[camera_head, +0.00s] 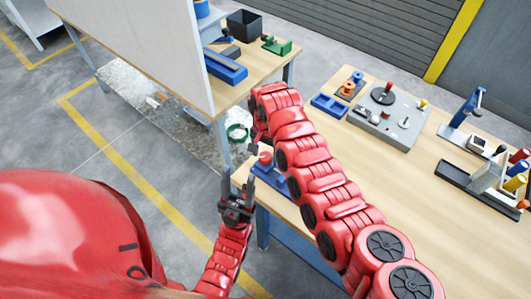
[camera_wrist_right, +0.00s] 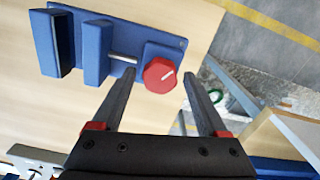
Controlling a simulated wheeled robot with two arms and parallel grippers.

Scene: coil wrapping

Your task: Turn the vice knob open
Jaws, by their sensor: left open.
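The blue vice (camera_wrist_right: 117,48) is on the wooden table near its edge, with a metal screw and a red knob (camera_wrist_right: 160,76). A white line on the knob slants up to the right. In the head view the vice (camera_head: 270,178) is partly hidden by my right arm; its red knob (camera_head: 265,158) shows. My right gripper (camera_wrist_right: 158,88) is open, with the knob between its fingertips in the right wrist view; contact cannot be told. My left gripper (camera_head: 237,182) is open and empty, fingers up, left of the vice beside the table edge.
The table holds a grey board (camera_head: 388,121) with knobs, a blue tray (camera_head: 329,105) and a blue stand (camera_head: 462,116) on the right. A second table (camera_head: 262,65) with a black bin (camera_head: 244,24) and a white panel (camera_head: 150,45) stands behind. A green coil (camera_head: 237,133) lies low between.

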